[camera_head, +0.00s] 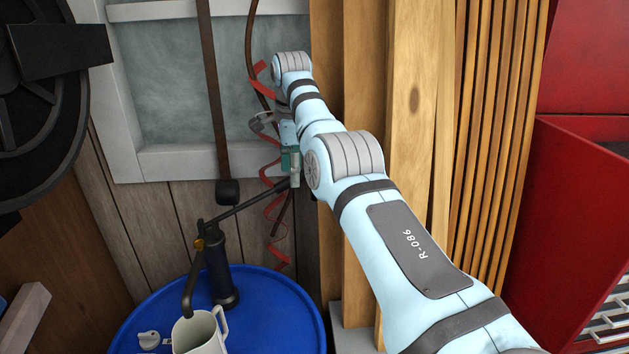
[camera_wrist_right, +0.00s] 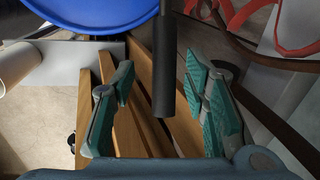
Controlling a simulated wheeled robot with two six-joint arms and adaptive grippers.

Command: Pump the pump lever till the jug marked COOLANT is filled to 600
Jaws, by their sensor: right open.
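The pump (camera_head: 221,265) stands upright on a blue drum (camera_head: 275,315), its spout bent down over the jug. Its dark pump lever (camera_head: 262,199) slopes up to the right from the pump head. A pale jug (camera_head: 203,334) with a handle sits under the spout, cut off by the bottom edge. No marking or fill level on it can be read. My right gripper (camera_head: 291,170) is at the lever's outer end. In the right wrist view the lever's black end (camera_wrist_right: 164,75) lies between the open teal fingers, with gaps on both sides. My left gripper is not in view.
A small pale cap-like piece (camera_head: 149,340) lies on the drum left of the jug. A red coiled hose (camera_head: 272,215) hangs behind the lever. Wooden boards (camera_head: 415,110) lean behind my right arm. A red cabinet (camera_head: 575,200) stands at right.

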